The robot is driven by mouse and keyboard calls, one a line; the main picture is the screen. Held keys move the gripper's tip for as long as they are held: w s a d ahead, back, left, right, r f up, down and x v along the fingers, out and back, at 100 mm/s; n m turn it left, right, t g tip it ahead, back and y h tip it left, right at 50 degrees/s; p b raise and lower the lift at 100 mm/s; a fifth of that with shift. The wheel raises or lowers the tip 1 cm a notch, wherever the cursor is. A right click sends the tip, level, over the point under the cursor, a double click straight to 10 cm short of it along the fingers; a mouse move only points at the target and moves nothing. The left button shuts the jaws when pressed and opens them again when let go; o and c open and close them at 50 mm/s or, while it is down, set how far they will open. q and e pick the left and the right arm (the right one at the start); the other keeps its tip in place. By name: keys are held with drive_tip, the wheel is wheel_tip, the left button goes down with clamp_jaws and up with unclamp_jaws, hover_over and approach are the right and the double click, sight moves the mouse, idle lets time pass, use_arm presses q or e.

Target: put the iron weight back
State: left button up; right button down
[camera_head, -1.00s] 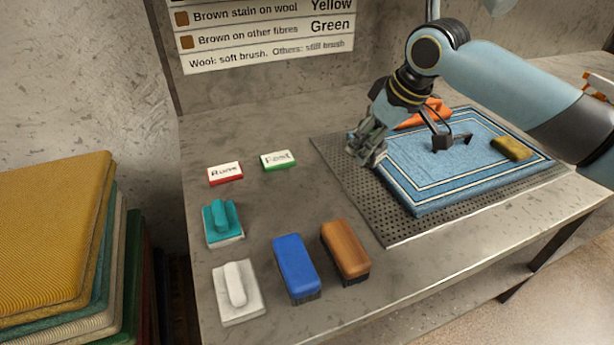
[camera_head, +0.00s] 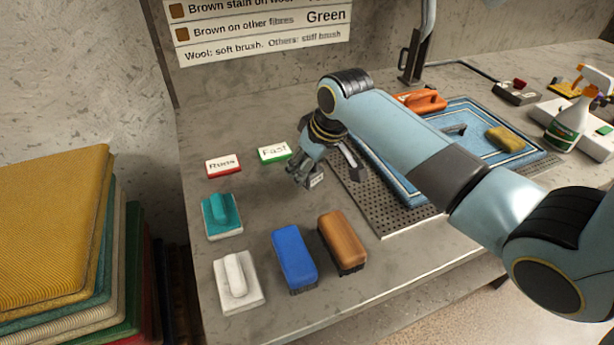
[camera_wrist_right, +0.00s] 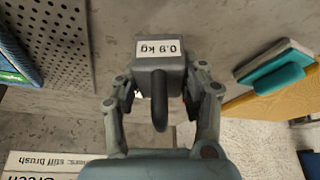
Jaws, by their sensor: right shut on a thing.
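The iron weight is a dark grey block with a loop handle and a white "0.9 kg" label. In the right wrist view the iron weight (camera_wrist_right: 160,80) sits between the two fingers of my right gripper (camera_wrist_right: 162,95), which is shut on it. In the head view my right gripper (camera_head: 315,172) hangs over the bench just left of the perforated mat, pointing down. A small part of the weight (camera_head: 317,181) shows below the fingers; the rest is hidden. I cannot tell whether it touches the bench. My left gripper is not in view.
Red (camera_head: 223,165) and green (camera_head: 274,152) label blocks stand left of my gripper. Teal (camera_head: 221,215) and white (camera_head: 238,283) pads and blue (camera_head: 294,258) and brown (camera_head: 342,241) brushes lie in front. A blue rug (camera_head: 395,180) lies on the mat (camera_head: 385,215).

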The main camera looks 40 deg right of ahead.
drive_tip(key=shift+f, duration=1.5)
drive_tip(key=shift+f, duration=0.1)
drive_tip(key=c, duration=0.7)
unclamp_jaws()
drive_tip(key=shift+s+f, duration=0.1)
drive_tip(key=v, duration=1.2)
drive_tip(key=shift+p, duration=0.4)
drive_tip(key=shift+d, duration=0.1)
